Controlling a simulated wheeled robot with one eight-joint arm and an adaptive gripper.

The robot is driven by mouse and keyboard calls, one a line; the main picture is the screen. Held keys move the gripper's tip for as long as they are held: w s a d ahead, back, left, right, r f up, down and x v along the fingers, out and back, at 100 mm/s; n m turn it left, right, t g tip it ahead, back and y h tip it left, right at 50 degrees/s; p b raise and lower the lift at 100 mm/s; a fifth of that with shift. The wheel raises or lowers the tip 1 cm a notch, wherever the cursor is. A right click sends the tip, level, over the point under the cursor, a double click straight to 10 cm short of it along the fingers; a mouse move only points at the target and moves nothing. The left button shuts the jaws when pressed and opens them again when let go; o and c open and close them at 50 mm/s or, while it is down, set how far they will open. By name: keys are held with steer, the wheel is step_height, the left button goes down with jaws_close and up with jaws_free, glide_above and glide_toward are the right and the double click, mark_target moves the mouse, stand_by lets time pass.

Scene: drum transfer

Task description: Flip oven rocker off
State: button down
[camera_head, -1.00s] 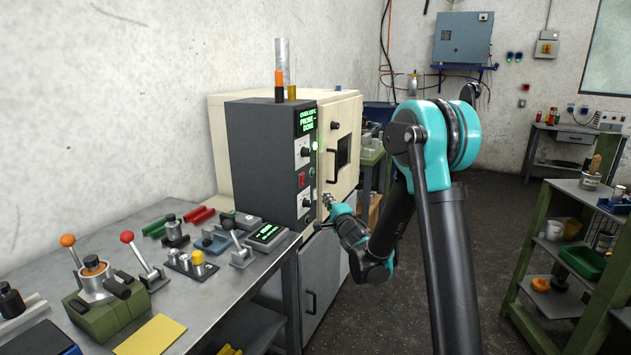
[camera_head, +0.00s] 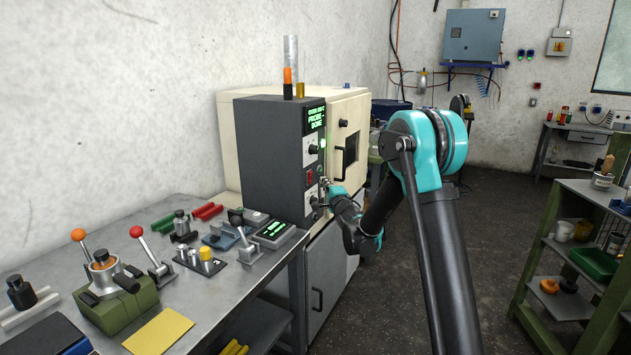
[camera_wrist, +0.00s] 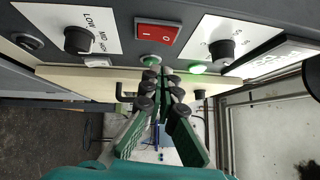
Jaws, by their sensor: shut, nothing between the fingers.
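The red oven rocker (camera_wrist: 158,34), marked I and O, sits on the grey control panel at the top middle of the wrist view. It also shows as a small red patch on the oven's dark control box (camera_head: 262,150) in the head view. My gripper (camera_wrist: 160,76) is shut and empty, its dark fingertips just below the rocker in the wrist view, over or close to a round green-ringed button (camera_wrist: 151,61). I cannot tell whether the tips touch the panel. In the head view my gripper (camera_head: 325,184) is close beside the panel front. Which side of the rocker is pressed is unclear.
Black knobs (camera_wrist: 78,40) and (camera_wrist: 222,50) flank the rocker, and a green lamp (camera_wrist: 198,69) is lit. The cream oven door (camera_head: 345,140) with its handle stands just right of the panel. A bench (camera_head: 205,310) with levers and fixtures is at left; open floor lies right.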

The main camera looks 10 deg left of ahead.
mark_target(310, 178)
steer(key=shift+w+a+r, duration=0.1)
steer(key=shift+w+a, duration=0.15)
steer(key=shift+a, duration=0.35)
steer(key=shift+w+a+r, duration=0.1)
steer(key=shift+w+a, duration=0.1)
steer(key=shift+a, duration=0.45)
steer(key=shift+w+a+r, duration=0.1)
steer(key=shift+w+a, duration=0.15)
steer(key=shift+a, duration=0.35)
steer(key=shift+w+a+r, duration=0.1)
steer(key=shift+a, duration=0.2)
